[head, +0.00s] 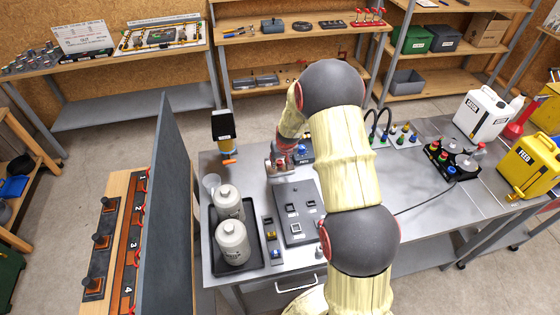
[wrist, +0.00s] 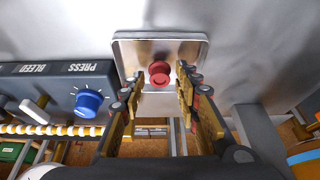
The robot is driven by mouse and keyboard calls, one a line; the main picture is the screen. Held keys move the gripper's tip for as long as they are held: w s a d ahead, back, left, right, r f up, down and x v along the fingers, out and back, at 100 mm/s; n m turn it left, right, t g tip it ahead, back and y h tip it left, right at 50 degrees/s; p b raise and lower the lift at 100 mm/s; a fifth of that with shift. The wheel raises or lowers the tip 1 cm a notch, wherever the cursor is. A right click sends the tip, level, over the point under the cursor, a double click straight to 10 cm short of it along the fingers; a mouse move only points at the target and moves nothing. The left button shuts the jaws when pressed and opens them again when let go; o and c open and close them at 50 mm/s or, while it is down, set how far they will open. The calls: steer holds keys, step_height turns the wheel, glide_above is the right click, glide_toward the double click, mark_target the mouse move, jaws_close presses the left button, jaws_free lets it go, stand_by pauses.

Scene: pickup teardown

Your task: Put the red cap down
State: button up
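The red cap (wrist: 159,72) is small and round, and it shows in the wrist view over a shiny square metal dish (wrist: 190,45). My gripper (wrist: 157,84) is open, with one finger on each side of the cap and a visible gap to it on both sides. The cap looks apart from both fingers and seems to rest on the dish. In the head view my gripper (head: 281,166) is low over the grey workbench (head: 420,215), and the cap cannot be made out there.
A panel with a blue knob (wrist: 88,102) stands close to the left of my gripper in the wrist view. Two white bottles (head: 231,240) stand in a dark tray (head: 250,266). A grey panel (head: 165,200) rises at the left. A flat grey plate (head: 312,232) lies near my arm.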

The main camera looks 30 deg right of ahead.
steer(key=shift+o, duration=0.2)
steer(key=shift+r, duration=0.1)
steer(key=shift+r, duration=0.2)
steer(key=s+a+r+n, duration=0.1)
steer(key=s+a+r, duration=0.4)
steer(key=r, duration=0.5)
steer(key=s+a+r, duration=0.4)
steer(key=s+r, duration=0.3)
steer(key=r, duration=0.3)
steer(key=s+a+r+n, duration=0.1)
steer(key=s+a+r, duration=0.4)
steer(key=r, duration=0.5)
steer(key=s+a+r, duration=0.2)
steer(key=s, duration=0.8)
steer(key=s+a+r+t+y, duration=0.1)
steer(key=s+a+r, duration=0.1)
steer(key=s, duration=0.8)
steer(key=shift+s+a+r+n+p, duration=0.35)
steer(key=shift+a+r+p, duration=0.1)
steer(key=shift+a, duration=0.1)
steer(key=shift+f, duration=0.15)
